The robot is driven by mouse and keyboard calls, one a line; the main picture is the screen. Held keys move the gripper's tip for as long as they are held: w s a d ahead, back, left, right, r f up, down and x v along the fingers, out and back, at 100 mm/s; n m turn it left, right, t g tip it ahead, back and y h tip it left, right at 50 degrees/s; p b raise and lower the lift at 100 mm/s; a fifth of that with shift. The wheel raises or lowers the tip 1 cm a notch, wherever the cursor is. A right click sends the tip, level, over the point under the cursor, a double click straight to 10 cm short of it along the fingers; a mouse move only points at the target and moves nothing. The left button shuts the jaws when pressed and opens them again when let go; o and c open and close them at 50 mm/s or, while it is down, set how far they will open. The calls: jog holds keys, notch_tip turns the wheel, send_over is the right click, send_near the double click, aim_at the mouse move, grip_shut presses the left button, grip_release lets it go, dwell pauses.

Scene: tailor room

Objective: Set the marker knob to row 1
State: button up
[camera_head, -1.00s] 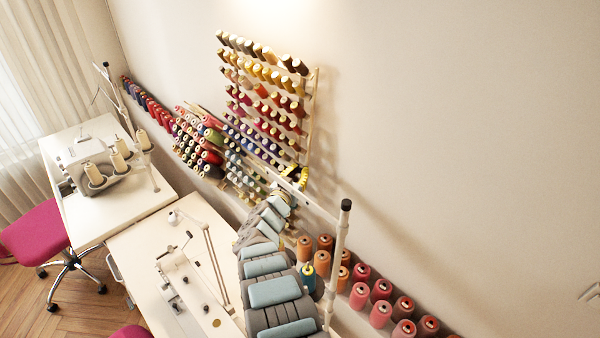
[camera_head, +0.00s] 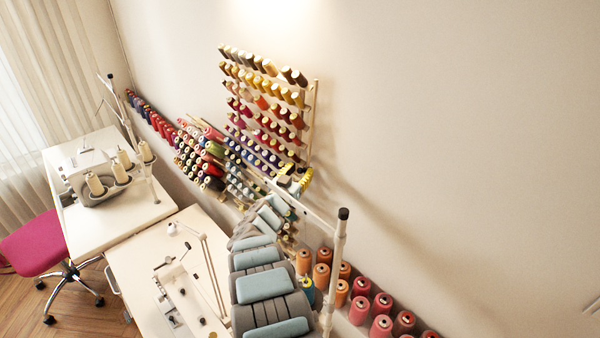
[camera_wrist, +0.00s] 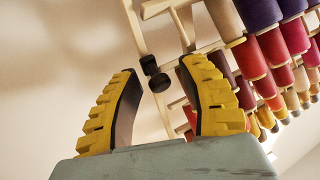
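The marker knob (camera_wrist: 159,82) looks like a small dark round knob with a second dark piece (camera_wrist: 149,65) beside it, at the side rail of the thread rack in the wrist view. My gripper (camera_wrist: 162,68) has two thick yellow ridged fingers that stand apart, with the knob seen in the gap between them. I cannot tell whether either finger touches it. In the head view my gripper (camera_head: 300,182) is at the lower right corner of the wall thread rack (camera_head: 312,112). The knob is not discernible there. The row marks cannot be read.
Rows of colored spools (camera_wrist: 270,45) fill the rack close to my gripper in the wrist view. Orange and red cones (camera_head: 360,287) line the wall at the lower right. Sewing tables (camera_head: 115,222) stand at the left. The wall right of the rack is bare.

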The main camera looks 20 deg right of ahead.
aim_at(299, 172)
dwell(0.4)
jog(key=v, duration=0.5)
jog(key=shift+s, duration=0.1)
jog(key=shift+s+a+r, duration=0.1)
jog(key=shift+s+a, duration=0.05)
jog(key=shift+a, duration=0.2)
jog(key=shift+s+a, duration=0.4)
jog(key=shift+s, duration=0.1)
jog(key=shift+s+a, duration=0.1)
jog(key=shift+s, duration=0.05)
dwell(0.3)
